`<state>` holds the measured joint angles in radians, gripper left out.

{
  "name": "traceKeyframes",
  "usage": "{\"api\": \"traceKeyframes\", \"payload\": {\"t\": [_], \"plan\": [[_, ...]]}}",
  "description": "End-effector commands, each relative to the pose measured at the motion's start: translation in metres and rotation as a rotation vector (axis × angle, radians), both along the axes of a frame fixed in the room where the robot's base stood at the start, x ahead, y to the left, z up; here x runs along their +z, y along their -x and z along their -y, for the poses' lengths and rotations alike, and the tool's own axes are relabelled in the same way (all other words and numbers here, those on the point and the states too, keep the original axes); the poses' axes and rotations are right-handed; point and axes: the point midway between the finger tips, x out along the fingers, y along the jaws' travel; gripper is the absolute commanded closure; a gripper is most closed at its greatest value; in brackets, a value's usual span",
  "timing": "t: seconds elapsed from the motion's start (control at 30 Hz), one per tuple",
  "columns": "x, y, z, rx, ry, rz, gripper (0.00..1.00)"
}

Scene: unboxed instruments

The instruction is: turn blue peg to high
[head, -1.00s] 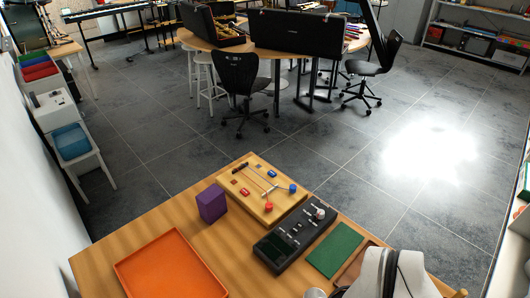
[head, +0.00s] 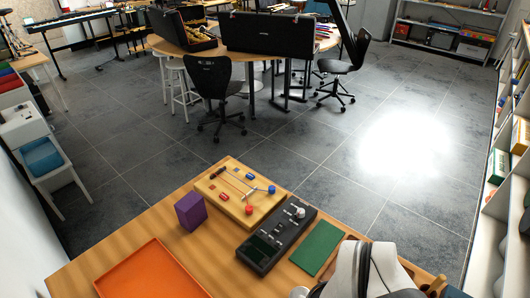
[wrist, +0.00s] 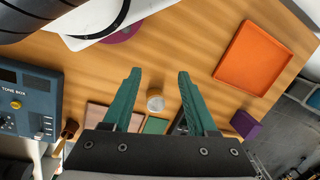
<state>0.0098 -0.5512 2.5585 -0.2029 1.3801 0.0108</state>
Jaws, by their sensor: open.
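The blue peg (head: 271,189) stands near the right corner of a light wooden board (head: 213,187) on the table in the head view. A red peg (head: 249,210) stands at the board's near edge. Thin rods or strings run across the board. Which setting the blue peg has is too small to tell. My gripper (wrist: 158,74) has green fingers, spread apart and empty, above the table in the wrist view. The blue peg cannot be made out there. A small pale round object (wrist: 155,102) shows between the fingers.
A purple block (head: 190,211) and orange tray (head: 150,272) lie left of the board. A black device (head: 262,250) and green mat (head: 317,248) lie right. The wrist view also shows a blue tone box (wrist: 35,95). Bare table lies between tray and device.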

Motion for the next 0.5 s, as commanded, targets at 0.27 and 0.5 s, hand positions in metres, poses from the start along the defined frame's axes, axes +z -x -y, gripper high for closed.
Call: {"api": "traceKeyframes", "payload": {"t": [0.27, 0.5], "plan": [[0.021, -0.123, -0.122, -0.587, -0.796, -0.251, 0.40], [-0.056, -0.325, -0.026, -1.599, -1.298, -0.153, 0.40]]}}
